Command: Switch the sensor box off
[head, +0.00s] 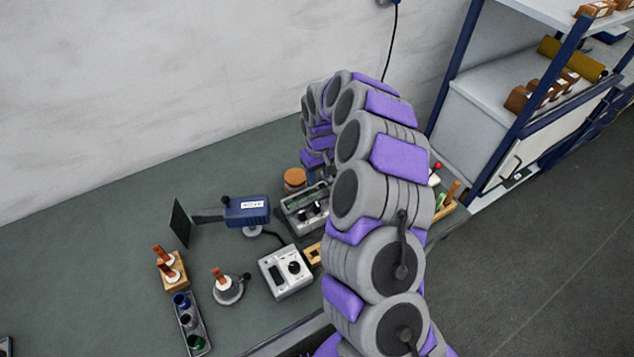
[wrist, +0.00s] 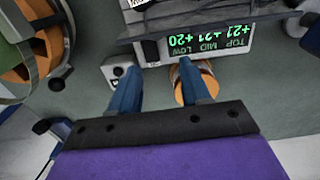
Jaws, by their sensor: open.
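A grey box with a lit green readout (wrist: 205,40) is at the top of the wrist view, upside down. It reads TOP, MID, LOW with +21, +21, +20. It also shows in the head view (head: 299,208), partly behind my arm. I cannot tell for sure that it is the sensor box. A small white block with a dark round part (wrist: 116,71) sits near my left finger; I cannot tell if it is a switch. My gripper (wrist: 157,78) is open and empty, its blue fingers pointing toward the box.
An orange-brown round piece (wrist: 190,92) lies behind my right finger. A shelf rack (head: 515,110) stands right.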

